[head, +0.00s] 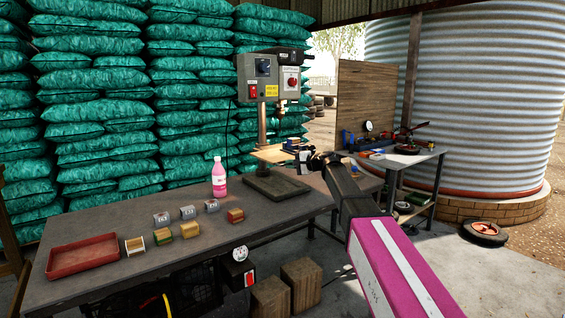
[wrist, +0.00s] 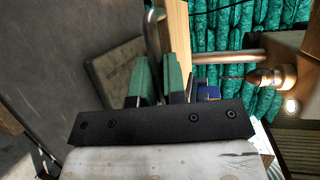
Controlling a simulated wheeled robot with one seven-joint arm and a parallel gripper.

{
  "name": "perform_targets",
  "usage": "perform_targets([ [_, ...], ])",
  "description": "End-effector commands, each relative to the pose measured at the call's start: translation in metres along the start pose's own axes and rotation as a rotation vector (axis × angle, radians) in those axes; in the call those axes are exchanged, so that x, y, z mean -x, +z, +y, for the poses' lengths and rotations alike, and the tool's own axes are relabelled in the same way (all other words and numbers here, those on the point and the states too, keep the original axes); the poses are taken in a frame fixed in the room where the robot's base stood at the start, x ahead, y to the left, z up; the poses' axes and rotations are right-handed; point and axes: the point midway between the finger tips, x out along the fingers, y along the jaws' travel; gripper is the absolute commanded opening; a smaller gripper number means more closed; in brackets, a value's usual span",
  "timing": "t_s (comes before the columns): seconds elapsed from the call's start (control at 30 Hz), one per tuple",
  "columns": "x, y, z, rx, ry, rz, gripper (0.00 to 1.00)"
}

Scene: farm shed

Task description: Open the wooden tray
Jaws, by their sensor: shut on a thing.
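The wooden tray (head: 271,154) shows as a pale wooden piece at the drill press, above the back right part of the workbench. My gripper (head: 312,160) is at its right side in the head view. In the wrist view, the tray's pale wooden edge (wrist: 176,32) runs up the picture beside a curved metal handle (wrist: 153,38). The green fingers of my gripper (wrist: 160,78) stand on either side of this handle and are shut on it. The lower end of the handle is hidden between the fingers. Much of the tray is hidden or out of view.
The drill press (head: 273,85) rises above its dark base (head: 275,186). A pink bottle (head: 219,178), a red tray (head: 83,255) and several small boxes (head: 190,230) stand on the workbench (head: 150,275). A side table (head: 400,160) with tools is at the right.

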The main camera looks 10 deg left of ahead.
Motion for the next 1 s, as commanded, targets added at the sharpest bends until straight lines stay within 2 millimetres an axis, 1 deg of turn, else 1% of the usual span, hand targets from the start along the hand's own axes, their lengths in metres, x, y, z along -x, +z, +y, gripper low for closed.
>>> perform_targets([
  [0.03,0.013,0.008,0.004,0.001,0.001,0.001,0.00],
  [0.1,0.023,0.012,0.006,0.001,0.001,0.001,0.00],
  [0.23,0.036,0.016,0.009,0.001,0.002,0.000,0.00],
  [0.37,0.041,0.018,0.010,0.001,0.002,0.000,0.00],
  [0.67,0.041,0.017,0.010,0.001,0.002,-0.001,0.00],
  [0.7,0.041,0.017,0.010,0.001,0.002,-0.001,0.21],
  [0.73,0.041,0.017,0.010,0.001,0.001,-0.001,0.31],
  [0.77,0.041,0.017,0.010,0.001,0.001,-0.001,0.35],
  [1.0,0.041,0.017,0.010,0.000,0.001,0.000,0.35],
])
